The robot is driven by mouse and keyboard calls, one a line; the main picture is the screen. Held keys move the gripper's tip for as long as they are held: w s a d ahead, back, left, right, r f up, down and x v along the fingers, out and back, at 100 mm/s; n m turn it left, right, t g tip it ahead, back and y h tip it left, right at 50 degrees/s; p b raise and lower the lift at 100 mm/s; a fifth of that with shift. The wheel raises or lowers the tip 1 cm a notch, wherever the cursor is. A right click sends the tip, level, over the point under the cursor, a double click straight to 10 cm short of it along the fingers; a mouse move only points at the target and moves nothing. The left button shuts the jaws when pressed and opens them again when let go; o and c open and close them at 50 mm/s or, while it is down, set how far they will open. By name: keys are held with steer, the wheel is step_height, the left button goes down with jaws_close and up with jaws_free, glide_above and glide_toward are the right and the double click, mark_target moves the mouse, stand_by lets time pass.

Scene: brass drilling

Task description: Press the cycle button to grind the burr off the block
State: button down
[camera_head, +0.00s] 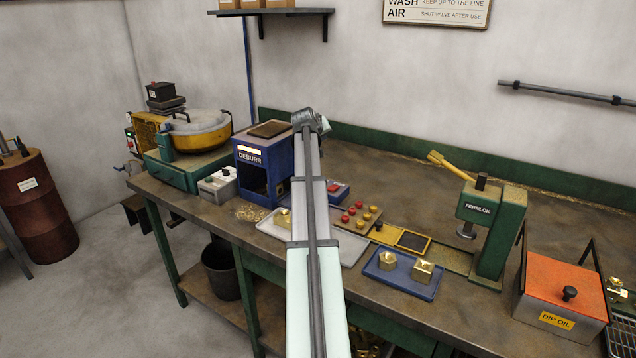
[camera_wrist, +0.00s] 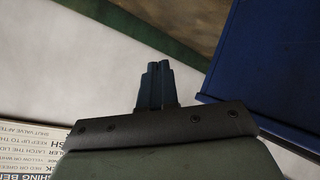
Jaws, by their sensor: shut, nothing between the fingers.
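The blue DEBURR machine (camera_head: 251,172) stands on the bench, left of my arm, with a lit strip above its label and a dark opening in front. No block can be made out inside. A small blue box with a red spot (camera_head: 337,190) sits right of my arm, partly hidden by it; I cannot tell whether this is the cycle button. My gripper is high beside the machine's top; its fingers (camera_wrist: 154,72) are shut and empty in the wrist view. A blue surface (camera_wrist: 265,60) lies right of them, apart in the picture. A brass block (camera_head: 284,218) sits on a grey tray (camera_head: 350,249).
A grey box with knobs (camera_head: 217,187) and a yellow bowl machine (camera_head: 200,132) stand left. To the right are red-topped pieces (camera_head: 355,213), a blue tray (camera_head: 403,285) with brass blocks, a green FERNLOK press (camera_head: 497,225) and an orange dip-oil box (camera_head: 565,290). A shelf (camera_head: 280,12) hangs above.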

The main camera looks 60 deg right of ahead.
steer(key=f+m+t+y, duration=0.1)
steer(key=f+m+y, duration=0.1)
steer(key=f+m+t+y, duration=0.1)
steer(key=t+y, duration=0.1)
steer(key=f+m+t+y, duration=0.2)
steer(key=y, duration=0.1)
steer(key=shift+w+f+m, duration=0.3)
steer(key=shift+f, duration=0.05)
steer(key=shift+f, duration=4.45)
steer(key=shift+f, duration=0.15)
steer(key=shift+f, duration=0.25)
